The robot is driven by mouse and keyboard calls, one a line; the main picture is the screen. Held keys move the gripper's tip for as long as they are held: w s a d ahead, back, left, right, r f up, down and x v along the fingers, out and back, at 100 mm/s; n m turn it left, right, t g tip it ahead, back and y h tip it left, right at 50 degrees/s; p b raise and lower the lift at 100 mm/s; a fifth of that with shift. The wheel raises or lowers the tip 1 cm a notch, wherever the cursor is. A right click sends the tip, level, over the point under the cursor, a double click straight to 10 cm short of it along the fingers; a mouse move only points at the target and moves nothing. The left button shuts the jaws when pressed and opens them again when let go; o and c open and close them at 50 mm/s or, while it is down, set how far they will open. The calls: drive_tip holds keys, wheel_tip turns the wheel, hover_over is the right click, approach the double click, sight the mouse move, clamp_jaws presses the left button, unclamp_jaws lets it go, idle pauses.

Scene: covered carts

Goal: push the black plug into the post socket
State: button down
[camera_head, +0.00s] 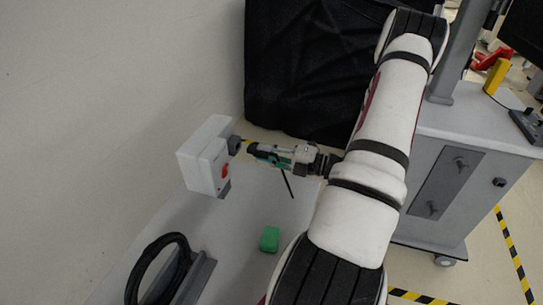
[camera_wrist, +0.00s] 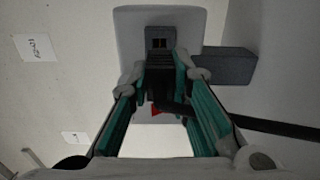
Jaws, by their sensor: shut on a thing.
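The post box (camera_head: 197,172) is a pale box with a red switch on its front, at left centre in the head view. Its dark grey socket (camera_head: 234,145) sticks out toward my gripper (camera_head: 254,150). In the wrist view the socket (camera_wrist: 160,40) shows dark openings at top centre. My gripper (camera_wrist: 160,75) is shut on the black plug (camera_wrist: 159,67), which lies between its fingertips, in line with the socket. Whether the plug's front touches the socket is not clear. A black cable (camera_wrist: 260,125) runs from the plug to the right. In the head view the fingers mostly hide the plug.
A green block (camera_head: 269,239) lies on the grey surface below my gripper. A black cable coil (camera_head: 160,268) hangs on a grey stand at lower left. A black-draped cart (camera_head: 300,70) stands behind, and a grey cart (camera_head: 460,150) is to the right.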

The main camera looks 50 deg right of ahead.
sight(250, 147)
drive_tip(key=shift+w+a, duration=0.2)
drive_tip(key=shift+w, duration=0.35)
drive_tip(key=shift+w, duration=0.1)
drive_tip(key=shift+w+a, duration=0.15)
drive_tip(key=shift+w, duration=0.1)
idle(1.6)
drive_tip(key=shift+x, duration=1.65)
drive_tip(key=c, duration=1.4)
unclamp_jaws()
drive_tip(key=v, duration=1.2)
